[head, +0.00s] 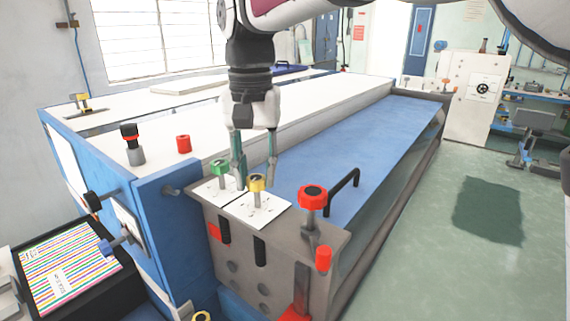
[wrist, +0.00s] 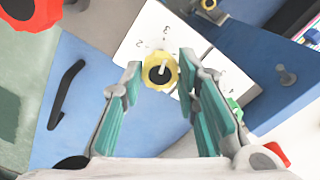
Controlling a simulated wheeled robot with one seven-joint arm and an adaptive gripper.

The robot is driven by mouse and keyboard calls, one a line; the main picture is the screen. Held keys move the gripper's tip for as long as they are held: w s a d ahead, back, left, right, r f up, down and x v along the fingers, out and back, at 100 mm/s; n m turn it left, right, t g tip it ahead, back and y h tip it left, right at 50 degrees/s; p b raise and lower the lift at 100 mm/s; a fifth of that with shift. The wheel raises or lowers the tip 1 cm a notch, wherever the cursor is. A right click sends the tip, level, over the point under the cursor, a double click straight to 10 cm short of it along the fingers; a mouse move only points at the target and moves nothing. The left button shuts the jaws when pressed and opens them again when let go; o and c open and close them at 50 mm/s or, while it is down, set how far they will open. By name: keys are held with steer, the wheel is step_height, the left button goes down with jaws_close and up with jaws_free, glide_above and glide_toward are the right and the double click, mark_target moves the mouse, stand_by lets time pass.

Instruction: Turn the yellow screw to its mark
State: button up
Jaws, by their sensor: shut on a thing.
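The yellow screw (head: 257,183) stands upright on a white card at the near end of the blue table. It also shows in the wrist view (wrist: 151,82), with a dark centre and a pale bar across it. My gripper (head: 256,184) points down over it. In the wrist view, its teal-padded fingers (wrist: 161,75) stand on either side of the yellow screw and are shut on it. The white card (head: 268,213) carries printed numbers around the screw, of which a 2 and a 3 are readable; the fingers hide part of it.
A green screw (head: 219,168) stands close by on the left, next to one finger. A red knob (head: 312,195) and a black handle (head: 343,190) stand to the right. A red cap (head: 184,144) sits on the blue cabinet. The blue tabletop (head: 370,135) beyond is clear.

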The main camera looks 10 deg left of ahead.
steer(key=shift+n, duration=0.4)
steer(key=n, duration=0.2)
steer(key=shift+n, duration=0.4)
steer(key=n, duration=0.4)
steer(key=shift+n, duration=0.3)
steer(key=n, duration=0.3)
steer(key=shift+n, duration=2.2)
steer(key=o, duration=1.2)
steer(key=shift+c, duration=0.2)
